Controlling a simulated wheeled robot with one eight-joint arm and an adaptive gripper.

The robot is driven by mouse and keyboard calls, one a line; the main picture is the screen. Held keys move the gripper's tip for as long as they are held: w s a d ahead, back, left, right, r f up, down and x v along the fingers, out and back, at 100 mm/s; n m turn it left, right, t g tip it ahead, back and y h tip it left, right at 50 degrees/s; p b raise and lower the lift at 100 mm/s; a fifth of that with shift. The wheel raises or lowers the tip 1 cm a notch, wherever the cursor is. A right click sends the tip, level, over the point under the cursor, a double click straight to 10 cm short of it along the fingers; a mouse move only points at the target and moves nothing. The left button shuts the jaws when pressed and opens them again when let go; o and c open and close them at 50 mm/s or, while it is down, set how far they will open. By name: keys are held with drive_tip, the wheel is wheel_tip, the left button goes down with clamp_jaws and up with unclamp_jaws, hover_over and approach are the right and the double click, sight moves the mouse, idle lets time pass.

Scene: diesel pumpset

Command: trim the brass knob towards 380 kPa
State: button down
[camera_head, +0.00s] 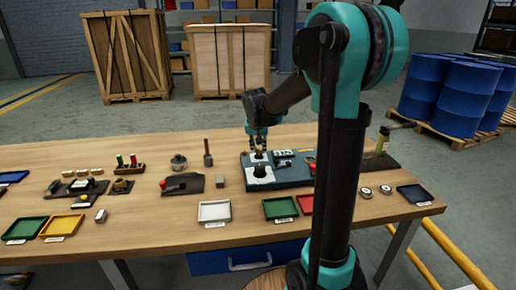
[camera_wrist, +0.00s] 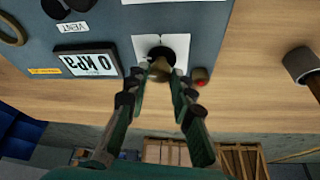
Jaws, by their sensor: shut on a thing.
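The brass knob (camera_wrist: 159,70) sits in front of a round black opening on a white plate of the dark grey pump panel (camera_wrist: 205,25). My gripper (camera_wrist: 161,78) has its fingertips on either side of the knob and is shut on it. In the head view my gripper (camera_head: 258,148) is over the left part of the panel (camera_head: 292,176), and the knob is too small to make out clearly.
A small brown part with a red spot (camera_wrist: 201,76) is beside the white plate. A VENT label (camera_wrist: 73,28) is near the display. On the wooden table (camera_head: 130,225) are a white tray (camera_head: 215,211), a green tray (camera_head: 280,208) and a hammer-like tool (camera_head: 208,153). Blue drums (camera_head: 462,100) stand behind.

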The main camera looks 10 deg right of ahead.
drive_tip(key=shift+n, duration=0.6)
drive_tip(key=c, duration=1.3)
unclamp_jaws()
drive_tip(key=shift+r, duration=0.1)
drive_tip(key=d+v, duration=0.1)
drive_tip(key=v, duration=1)
drive_tip(key=shift+s+a+r, duration=0.25)
drive_tip(key=shift+a+r, duration=0.05)
drive_tip(key=shift+r, duration=0.1)
